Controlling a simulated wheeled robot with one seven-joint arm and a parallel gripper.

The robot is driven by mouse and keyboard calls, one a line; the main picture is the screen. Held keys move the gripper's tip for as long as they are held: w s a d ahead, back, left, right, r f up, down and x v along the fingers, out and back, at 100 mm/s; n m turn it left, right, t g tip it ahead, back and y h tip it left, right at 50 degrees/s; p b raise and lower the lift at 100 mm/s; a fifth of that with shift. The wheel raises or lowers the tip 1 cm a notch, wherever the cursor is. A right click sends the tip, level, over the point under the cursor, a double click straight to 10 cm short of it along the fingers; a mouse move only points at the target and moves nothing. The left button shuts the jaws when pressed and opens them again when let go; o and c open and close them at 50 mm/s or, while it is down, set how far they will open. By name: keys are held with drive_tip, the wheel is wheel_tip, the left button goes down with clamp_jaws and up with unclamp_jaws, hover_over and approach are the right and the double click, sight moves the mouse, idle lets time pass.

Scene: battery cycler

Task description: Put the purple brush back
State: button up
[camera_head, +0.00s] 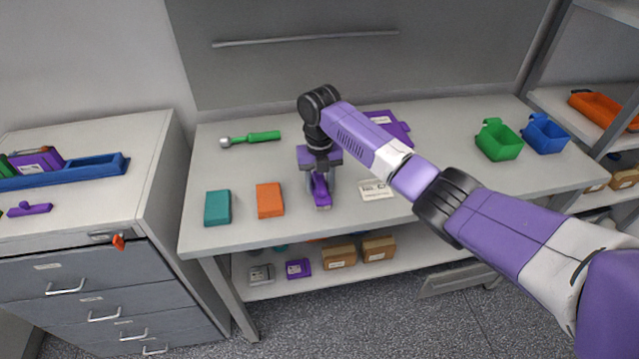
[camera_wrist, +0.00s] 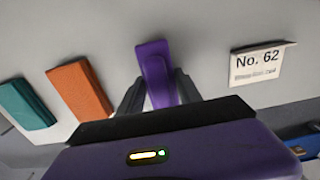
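A purple brush (camera_head: 321,190) is at the front middle of the grey workbench, directly below my gripper. My gripper (camera_head: 320,184) points down with one finger on each side of it. In the wrist view the purple brush (camera_wrist: 156,68) shows between the two dark fingertips (camera_wrist: 161,76). Light gaps show beside it, and the fingers look apart around it rather than pressed on it. Whether it touches the bench is hard to tell. My gripper hides its upper end in the head view.
On the workbench (camera_head: 245,232) are a teal block (camera_head: 217,208), an orange block (camera_head: 269,199), a green-handled tool (camera_head: 250,138), a "No. 62" card (camera_wrist: 262,62), green (camera_head: 498,143) and blue (camera_head: 544,136) bins. The left cabinet holds a blue tray (camera_head: 95,172) and another purple item (camera_head: 28,209).

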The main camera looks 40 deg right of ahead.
sight(319, 179)
drive_tip(key=shift+o, duration=1.3)
drive_tip(key=shift+r, duration=0.15)
wheel_tip(319, 179, up, 12)
drive_tip(key=b, duration=0.2)
